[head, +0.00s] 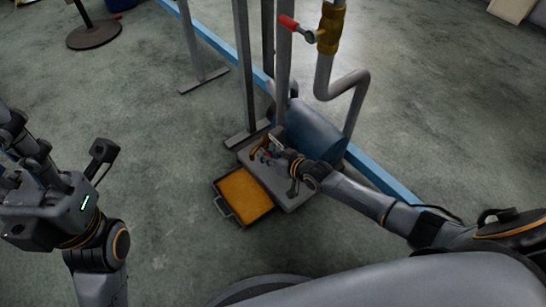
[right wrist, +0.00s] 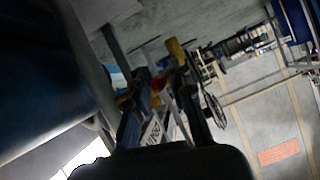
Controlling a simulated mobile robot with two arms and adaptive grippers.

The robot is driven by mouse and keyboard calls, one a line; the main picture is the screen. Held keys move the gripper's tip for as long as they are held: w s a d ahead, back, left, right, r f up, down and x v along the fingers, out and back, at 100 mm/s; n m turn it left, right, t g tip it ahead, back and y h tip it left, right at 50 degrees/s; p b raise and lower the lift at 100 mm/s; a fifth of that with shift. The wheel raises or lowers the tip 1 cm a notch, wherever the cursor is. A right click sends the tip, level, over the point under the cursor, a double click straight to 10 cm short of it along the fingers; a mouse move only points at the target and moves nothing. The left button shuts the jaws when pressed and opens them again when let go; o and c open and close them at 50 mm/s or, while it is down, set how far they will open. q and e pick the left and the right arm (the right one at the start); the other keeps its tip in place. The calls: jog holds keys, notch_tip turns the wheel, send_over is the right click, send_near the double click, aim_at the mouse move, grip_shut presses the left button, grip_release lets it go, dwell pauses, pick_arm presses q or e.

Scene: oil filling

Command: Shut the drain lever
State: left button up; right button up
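The drain valve sits low on the blue tank (head: 312,135), beside my right gripper (head: 279,164). Its small red part (head: 265,155) is partly hidden in the head view. In the right wrist view, the red lever (right wrist: 157,84) and yellow valve parts (right wrist: 177,52) show between and beyond the two spread fingers of my right gripper (right wrist: 163,118). The gripper is open; I cannot tell whether a finger touches the lever. My left gripper (head: 62,165) is open and empty at the left, far from the valve.
A tray of amber oil (head: 217,204) lies on the floor in front of the tank. A pipe with a brass valve (head: 329,28) and red handle (head: 289,23) rises above it. Grey posts and a blue rail (head: 376,174) stand close by.

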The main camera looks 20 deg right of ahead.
jog(key=v, duration=1.2)
jog(key=shift+w, duration=0.1)
